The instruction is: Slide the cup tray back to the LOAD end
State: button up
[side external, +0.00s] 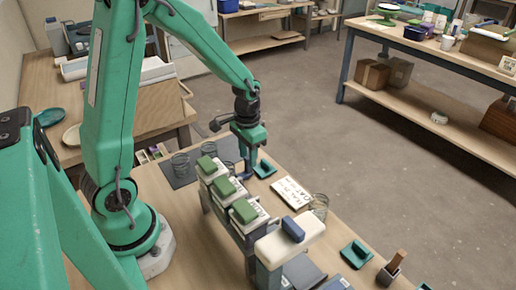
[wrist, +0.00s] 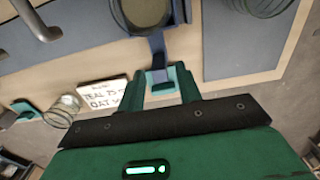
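A long grey rack (side external: 235,232) stands on the bench in the side view, with white blocks topped in green (side external: 223,187) along it; I cannot tell which part is the cup tray. My gripper (side external: 246,172) points down beside the rack's far end. In the wrist view a blue bar (wrist: 157,45) runs from below a round cup (wrist: 146,10) toward the gap between my fingers (wrist: 163,92). The fingers are apart, with a visible gap around the bar's end. Whether either finger touches it is unclear. I cannot read a LOAD mark.
A white block with a blue top (side external: 300,240) stands at the rack's near end. A dark mat (side external: 180,180) holds another jar behind. Teal holders sit at the near right.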

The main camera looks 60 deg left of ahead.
jog(key=shift+r, duration=3.15)
jog(key=shift+s+d+r, duration=0.15)
jog(key=shift+r, duration=0.3)
jog(key=s+d+r+t, duration=0.5)
jog(key=s+d+r, duration=0.1)
jog(key=s+r, duration=0.5)
jog(key=shift+s+r+t, duration=0.3)
jog(key=shift+s+r, duration=0.05)
jog(key=shift+s, duration=0.45)
jog(key=shift+d, duration=0.1)
